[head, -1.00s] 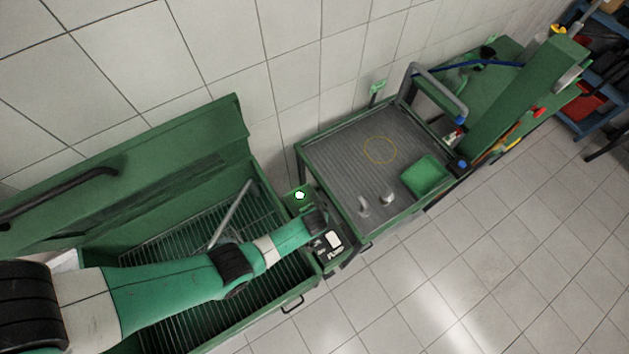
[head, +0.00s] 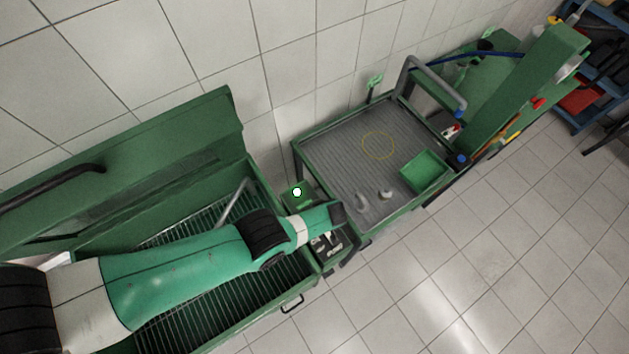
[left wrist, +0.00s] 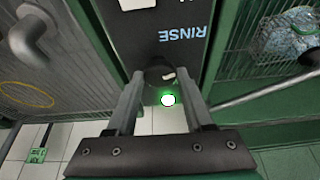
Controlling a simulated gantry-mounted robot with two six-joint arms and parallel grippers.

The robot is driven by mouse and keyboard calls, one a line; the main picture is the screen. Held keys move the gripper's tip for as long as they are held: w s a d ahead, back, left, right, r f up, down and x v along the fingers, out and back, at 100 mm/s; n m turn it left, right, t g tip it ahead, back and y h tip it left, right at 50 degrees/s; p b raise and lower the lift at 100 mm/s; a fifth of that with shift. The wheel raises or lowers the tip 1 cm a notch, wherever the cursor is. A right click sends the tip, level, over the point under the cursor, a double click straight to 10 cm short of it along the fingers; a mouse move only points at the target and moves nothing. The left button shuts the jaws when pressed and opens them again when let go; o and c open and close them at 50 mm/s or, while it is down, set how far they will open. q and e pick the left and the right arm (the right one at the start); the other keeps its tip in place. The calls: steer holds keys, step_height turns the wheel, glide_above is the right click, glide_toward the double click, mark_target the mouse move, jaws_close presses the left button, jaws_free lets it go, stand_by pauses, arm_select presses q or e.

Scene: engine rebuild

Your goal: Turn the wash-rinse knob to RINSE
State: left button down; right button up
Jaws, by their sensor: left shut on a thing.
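The black wash-rinse knob (left wrist: 160,72) with a pale mark shows in the left wrist view, below the upside-down word RINSE on the dark panel (left wrist: 185,45). My left gripper (left wrist: 162,82) has one finger on each side of the knob and is shut on it. In the head view my left arm reaches in from the left over the panel (head: 330,248); its wrist hides the fingers and knob. A lit green-white lamp (head: 297,192) is beside the panel and also shows in the left wrist view (left wrist: 168,100). My right gripper is not in view.
An open green wash basin (head: 290,268) with a slatted grate lies under my left arm. A ridged tray table (head: 335,150) stands right of the panel, carrying a green bin (head: 425,172) and two small grey fittings. Tiled floor (head: 450,270) is open at lower right.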

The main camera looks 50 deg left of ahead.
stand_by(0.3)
arm_select(q)
steer(key=shift+c, duration=1.5)
jaws_free()
steer(key=shift+r, duration=0.1)
